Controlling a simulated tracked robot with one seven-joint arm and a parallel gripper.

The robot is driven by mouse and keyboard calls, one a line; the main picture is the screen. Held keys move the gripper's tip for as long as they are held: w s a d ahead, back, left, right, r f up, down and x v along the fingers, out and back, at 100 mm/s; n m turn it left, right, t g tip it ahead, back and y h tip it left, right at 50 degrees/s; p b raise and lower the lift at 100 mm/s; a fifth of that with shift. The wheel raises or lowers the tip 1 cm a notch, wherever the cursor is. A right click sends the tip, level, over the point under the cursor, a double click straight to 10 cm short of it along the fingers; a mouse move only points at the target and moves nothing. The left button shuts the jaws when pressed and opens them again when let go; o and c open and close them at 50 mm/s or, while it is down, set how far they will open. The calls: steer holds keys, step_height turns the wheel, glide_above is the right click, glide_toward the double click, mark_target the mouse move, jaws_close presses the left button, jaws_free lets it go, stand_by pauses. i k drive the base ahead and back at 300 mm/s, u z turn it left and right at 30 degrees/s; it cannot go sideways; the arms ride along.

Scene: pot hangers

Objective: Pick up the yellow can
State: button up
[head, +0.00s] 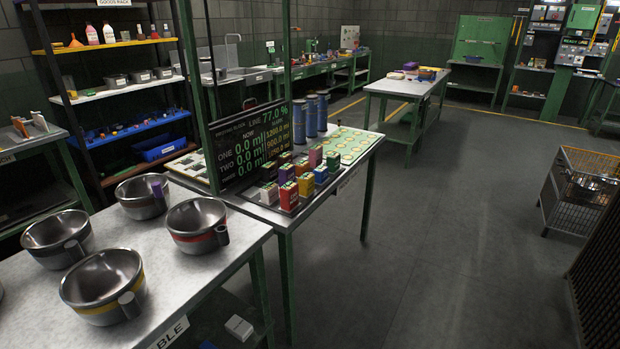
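My gripper is not in view.
A black display board (248,147) stands left of the cans, by a green post. Tall blue cylinders (311,116) stand behind. Several metal pots (105,285) sit on the near-left table. A wire-sided cart (580,190) stands at right. The floor between is clear.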

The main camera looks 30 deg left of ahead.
mark_target(306, 181)
steer(key=u, duration=0.3)
steer(key=i, duration=0.85)
steer(key=u, duration=1.15)
steer(key=i, duration=0.65)
steer(key=u, duration=0.35)
steer(key=k, duration=0.85)
steer(key=u, duration=0.2)
steer(key=i, duration=0.85)
steer(key=z, duration=0.1)
